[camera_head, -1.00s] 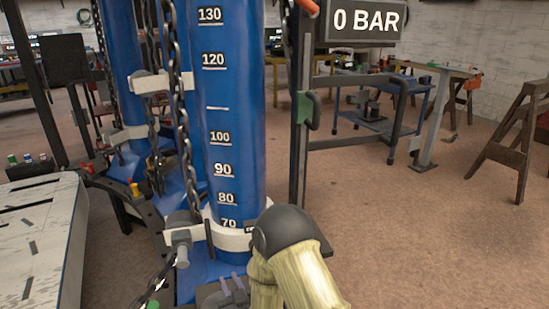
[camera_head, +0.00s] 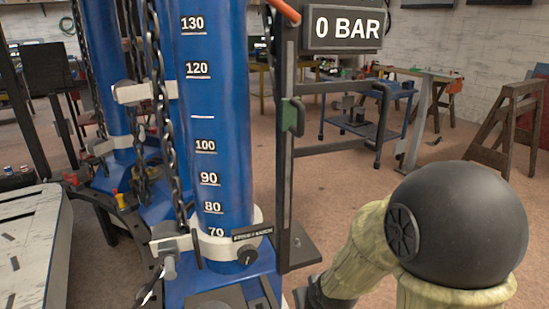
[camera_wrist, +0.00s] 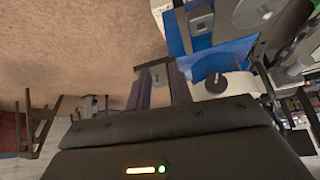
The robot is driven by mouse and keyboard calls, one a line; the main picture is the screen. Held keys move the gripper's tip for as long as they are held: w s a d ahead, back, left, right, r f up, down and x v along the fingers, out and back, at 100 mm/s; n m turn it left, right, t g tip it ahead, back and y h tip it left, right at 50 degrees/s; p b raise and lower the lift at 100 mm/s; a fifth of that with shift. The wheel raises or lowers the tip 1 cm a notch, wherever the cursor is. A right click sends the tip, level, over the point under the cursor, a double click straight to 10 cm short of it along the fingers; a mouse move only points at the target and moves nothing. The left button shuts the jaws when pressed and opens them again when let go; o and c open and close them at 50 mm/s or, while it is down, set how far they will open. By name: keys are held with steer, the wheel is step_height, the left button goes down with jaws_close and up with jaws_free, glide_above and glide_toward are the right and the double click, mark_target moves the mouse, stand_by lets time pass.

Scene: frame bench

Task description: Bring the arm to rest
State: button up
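My arm (camera_head: 440,245) is at the lower right of the head view. It is bent, with a large black round joint and pale greenish links running down to the left. A dark end part of it is cut off by the bottom edge beside the blue column's foot. In the wrist view the dark body of my gripper (camera_wrist: 170,145) fills the bottom, with a yellow and a green light. I see nothing held.
A blue column (camera_head: 215,120) with a number scale and chains stands left of my arm. A dark post (camera_head: 290,160) carries a "0 BAR" display (camera_head: 345,27). A white bench (camera_head: 35,240) is at left. A wooden trestle (camera_head: 505,130) stands behind on open floor.

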steer(key=s+d+r+m+g+h, duration=0.1)
steer(key=s+d+r+m+g, duration=0.15)
steer(key=s+d, duration=0.5)
step_height(320, 180, up, 27)
steer(key=s+a+g+p, duration=0.1)
steer(key=s+p, duration=0.1)
steer(key=p, duration=2.4)
steer(key=shift+s+a+f, duration=0.15)
